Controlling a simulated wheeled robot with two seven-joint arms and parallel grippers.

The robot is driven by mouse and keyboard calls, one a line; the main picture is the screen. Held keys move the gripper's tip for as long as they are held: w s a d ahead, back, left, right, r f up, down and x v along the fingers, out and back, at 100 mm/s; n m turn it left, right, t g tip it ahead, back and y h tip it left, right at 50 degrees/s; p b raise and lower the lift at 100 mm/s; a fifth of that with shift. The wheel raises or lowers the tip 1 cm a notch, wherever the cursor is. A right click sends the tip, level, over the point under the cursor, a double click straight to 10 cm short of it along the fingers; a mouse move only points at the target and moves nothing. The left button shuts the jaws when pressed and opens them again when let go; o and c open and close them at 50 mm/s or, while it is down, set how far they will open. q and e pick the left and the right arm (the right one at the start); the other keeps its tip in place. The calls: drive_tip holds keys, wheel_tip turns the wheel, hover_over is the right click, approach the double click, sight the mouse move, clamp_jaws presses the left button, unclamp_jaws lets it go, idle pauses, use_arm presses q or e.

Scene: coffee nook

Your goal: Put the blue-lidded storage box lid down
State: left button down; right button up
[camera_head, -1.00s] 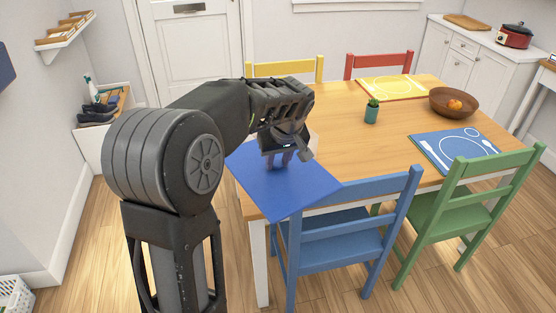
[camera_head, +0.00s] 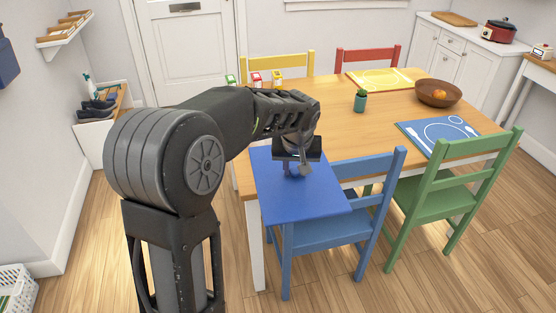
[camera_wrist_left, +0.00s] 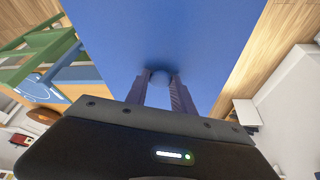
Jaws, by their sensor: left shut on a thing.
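The blue lid (camera_head: 300,200) is a flat blue panel near the table's near left corner, partly out past the table edge beside the blue chair. My left gripper (camera_head: 296,172) is above it, shut on its small knob. In the left wrist view the lid (camera_wrist_left: 180,35) fills the upper middle, and the two fingers of my left gripper (camera_wrist_left: 159,85) close on the round knob. I cannot tell whether the lid touches the table or the chair. The storage box itself is not visible. My right gripper is not in view.
The wooden table (camera_head: 330,120) holds a small potted plant (camera_head: 361,102), a wooden bowl (camera_head: 438,94), a blue placemat (camera_head: 432,138) and a yellow placemat (camera_head: 380,79). Small coloured containers (camera_head: 257,79) stand at its far left. Blue (camera_head: 335,230) and green (camera_head: 440,195) chairs line the near side.

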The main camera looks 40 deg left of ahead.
sight(322, 187)
use_arm(q)
drive_tip(key=d+f+m, duration=0.1)
drive_tip(key=d, duration=0.1)
drive_tip(key=d+f+m+h, duration=0.1)
drive_tip(key=d, duration=0.2)
drive_tip(key=w+d+f+m, duration=0.1)
drive_tip(key=d, duration=0.1)
drive_tip(key=shift+d+f+m, duration=0.15)
drive_tip(key=shift+d+m, duration=0.2)
drive_tip(key=shift+m, duration=0.05)
drive_tip(key=s+d+f+m+h, duration=0.1)
drive_tip(key=s+d+f+m, duration=0.1)
drive_tip(key=d, duration=0.8)
drive_tip(key=shift+f+m+t+h, duration=0.3)
drive_tip(key=shift+f+m+t, duration=0.15)
drive_tip(key=shift+f, duration=0.45)
